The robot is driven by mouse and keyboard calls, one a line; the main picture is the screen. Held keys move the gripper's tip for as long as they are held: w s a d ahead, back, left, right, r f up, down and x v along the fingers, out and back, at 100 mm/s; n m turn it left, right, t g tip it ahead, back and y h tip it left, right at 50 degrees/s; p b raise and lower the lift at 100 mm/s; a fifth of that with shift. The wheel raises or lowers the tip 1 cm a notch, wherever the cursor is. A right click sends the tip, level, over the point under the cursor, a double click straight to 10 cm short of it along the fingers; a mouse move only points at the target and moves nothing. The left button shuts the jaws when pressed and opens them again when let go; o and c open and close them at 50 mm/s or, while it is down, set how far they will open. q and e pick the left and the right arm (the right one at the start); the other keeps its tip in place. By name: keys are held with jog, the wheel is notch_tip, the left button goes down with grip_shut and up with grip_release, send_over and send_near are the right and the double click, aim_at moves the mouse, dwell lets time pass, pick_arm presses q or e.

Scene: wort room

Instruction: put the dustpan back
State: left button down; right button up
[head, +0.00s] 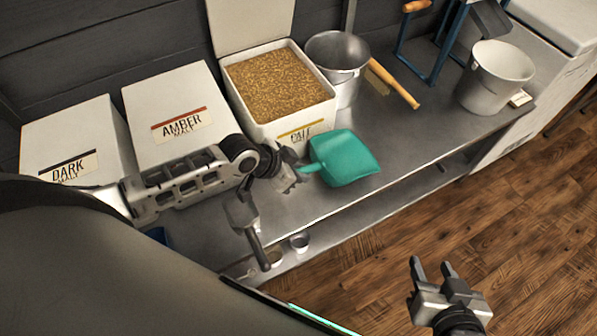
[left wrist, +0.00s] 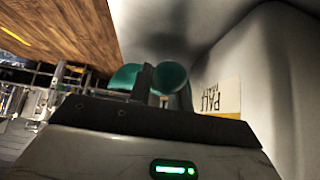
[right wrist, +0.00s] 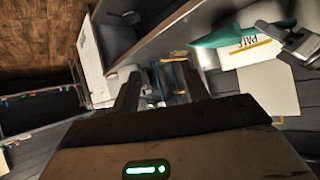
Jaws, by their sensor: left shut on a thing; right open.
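The teal dustpan (head: 345,158) is in front of the open pale malt bin (head: 295,122), near the bench's front edge. Its pan points right and its handle points left. I cannot tell whether it touches the bench. My left gripper (head: 296,174) is shut on the handle, which shows close up in the left wrist view (left wrist: 172,78); the jaws hide part of it. In the right wrist view the dustpan (right wrist: 238,36) shows beside the pale label. My right gripper (head: 432,268) is open and empty, over the wooden floor, away from the bench.
Closed amber (head: 178,105) and dark (head: 75,140) malt bins stand left of the pale bin. Small metal cups (head: 299,242) sit low in front. Bench (head: 420,138) is clear right of the dustpan.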

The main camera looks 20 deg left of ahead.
pick_arm(q)
notch_tip(320, 180, down, 4)
jog(key=b, duration=0.4)
jog(key=shift+f, duration=0.1)
jog(key=shift+f+b, duration=0.6)
jog(key=shift+b, duration=0.25)
jog(key=shift+f+b, duration=0.4)
pick_arm(e)
jog(key=shift+w+a+f+t+y, duration=0.1)
jog(key=shift+a+f+t+y, duration=0.1)
jog(key=shift+f, duration=0.45)
jog(key=shift+w+a+f+t+y, duration=0.1)
jog(key=shift+f+t, duration=0.1)
jog(key=shift+f, duration=0.4)
jog(key=shift+r, duration=0.15)
pick_arm(q)
jog(key=c, duration=1.2)
grip_release()
